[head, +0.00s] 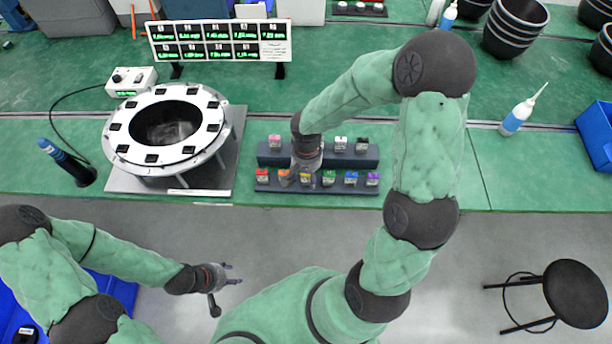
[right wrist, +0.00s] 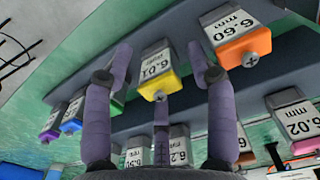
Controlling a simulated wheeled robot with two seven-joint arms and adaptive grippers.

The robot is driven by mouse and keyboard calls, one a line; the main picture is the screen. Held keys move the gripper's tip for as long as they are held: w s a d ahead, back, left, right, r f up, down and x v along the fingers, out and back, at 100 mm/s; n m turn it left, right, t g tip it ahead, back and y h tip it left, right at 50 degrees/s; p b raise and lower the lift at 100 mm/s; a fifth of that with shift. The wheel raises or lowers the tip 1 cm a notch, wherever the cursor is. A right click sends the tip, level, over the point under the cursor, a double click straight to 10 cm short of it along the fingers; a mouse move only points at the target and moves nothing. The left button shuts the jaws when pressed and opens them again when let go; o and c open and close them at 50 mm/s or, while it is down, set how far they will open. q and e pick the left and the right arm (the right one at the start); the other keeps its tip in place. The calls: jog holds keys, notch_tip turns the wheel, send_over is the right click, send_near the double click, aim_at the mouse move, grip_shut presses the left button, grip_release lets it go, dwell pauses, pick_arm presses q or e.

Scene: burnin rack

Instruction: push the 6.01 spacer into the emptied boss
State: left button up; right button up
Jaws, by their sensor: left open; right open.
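The 6.01 spacer, a white labelled block with a yellow end (right wrist: 155,78), sits in the front row of the dark stepped rack (head: 318,188). My right gripper (head: 304,174) is over that row. In the right wrist view its purple fingers are spread on both sides of the yellow-ended spacer, with a third finger below it. It is open; I cannot tell whether any finger touches the spacer. A round white ring fixture (head: 119,140) carries several dark square pieces; I cannot tell which boss is empty. My left gripper (head: 230,275) is open and empty, in front of the bench.
The orange 6.60 spacer (right wrist: 244,52) and a green one (head: 329,177) flank the yellow one. A display board (head: 219,41) and a control box (head: 131,80) stand behind. A dark-blue tool (head: 68,160) stands left; a bottle (head: 517,116) stands right. Bench space right of the rack is clear.

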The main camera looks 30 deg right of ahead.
dwell(0.6)
grip_shut()
jog(key=shift+r, duration=0.15)
jog(key=shift+r, duration=0.6)
jog(key=shift+s+d+r+p, duration=0.15)
jog(key=shift+r+p, duration=0.15)
jog(key=shift+p, duration=0.1)
jog(key=shift+r+p, duration=0.3)
jog(key=shift+r, duration=0.15)
jog(key=shift+r+p, duration=1)
jog(key=shift+r, duration=0.55)
